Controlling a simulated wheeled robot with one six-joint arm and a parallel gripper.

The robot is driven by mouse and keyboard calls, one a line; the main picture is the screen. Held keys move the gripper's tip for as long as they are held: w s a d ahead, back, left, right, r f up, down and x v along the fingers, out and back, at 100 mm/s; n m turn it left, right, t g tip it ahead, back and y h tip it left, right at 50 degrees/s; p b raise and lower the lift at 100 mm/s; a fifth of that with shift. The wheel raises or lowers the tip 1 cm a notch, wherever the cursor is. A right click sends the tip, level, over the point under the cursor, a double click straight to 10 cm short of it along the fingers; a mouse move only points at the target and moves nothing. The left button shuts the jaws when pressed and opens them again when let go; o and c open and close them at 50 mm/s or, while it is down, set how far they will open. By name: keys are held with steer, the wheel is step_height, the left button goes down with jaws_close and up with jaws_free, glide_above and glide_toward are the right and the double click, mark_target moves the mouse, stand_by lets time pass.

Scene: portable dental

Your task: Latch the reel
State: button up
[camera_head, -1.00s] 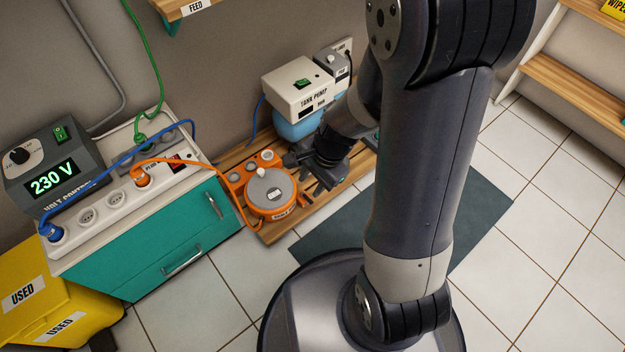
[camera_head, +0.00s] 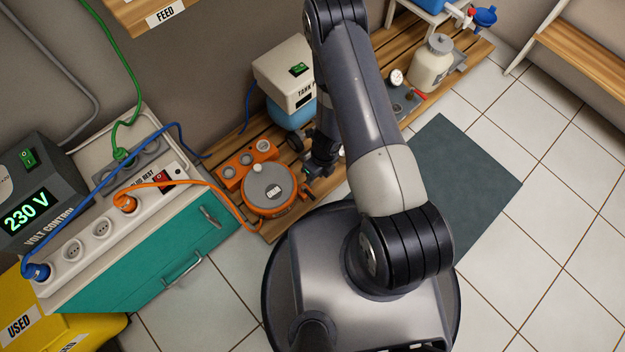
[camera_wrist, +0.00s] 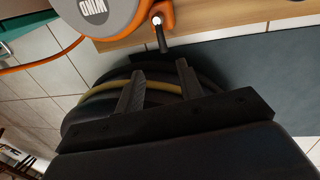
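The orange reel (camera_head: 254,207) with its grey round face (camera_head: 268,182) sits on the wooden slatted platform, beside the teal cabinet. In the wrist view its grey face (camera_wrist: 92,14), marked WIND, shows at the top left. A small orange bracket with a white dot and a short dark lever (camera_wrist: 163,40) sticks out from the reel's edge. My gripper (camera_head: 308,170) is at the reel's right side, partly hidden by my arm in the head view. In the wrist view my gripper (camera_wrist: 160,78) has its two fingers apart with nothing between them, just below the lever.
A tank pump (camera_head: 285,75) stands behind my arm on the platform. A white power strip (camera_head: 100,230) with orange and blue plugs lies on the teal cabinet (camera_head: 150,265). The orange cable (camera_head: 190,183) runs to the reel. A dark mat (camera_head: 465,180) lies on the floor to the right.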

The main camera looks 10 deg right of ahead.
mark_target(311, 194)
steer(key=f+b, duration=0.1)
steer(key=f, duration=0.2)
steer(key=a+f+b, duration=0.1)
steer(key=f+b, duration=0.1)
steer(key=f, duration=0.2)
steer(key=s+f+b, duration=0.1)
steer(key=f+b, duration=0.1)
steer(key=f, duration=0.2)
steer(key=shift+s+a+f, duration=0.1)
steer(key=shift+a+f, duration=0.05)
steer(key=shift+a, duration=0.15)
jaws_close()
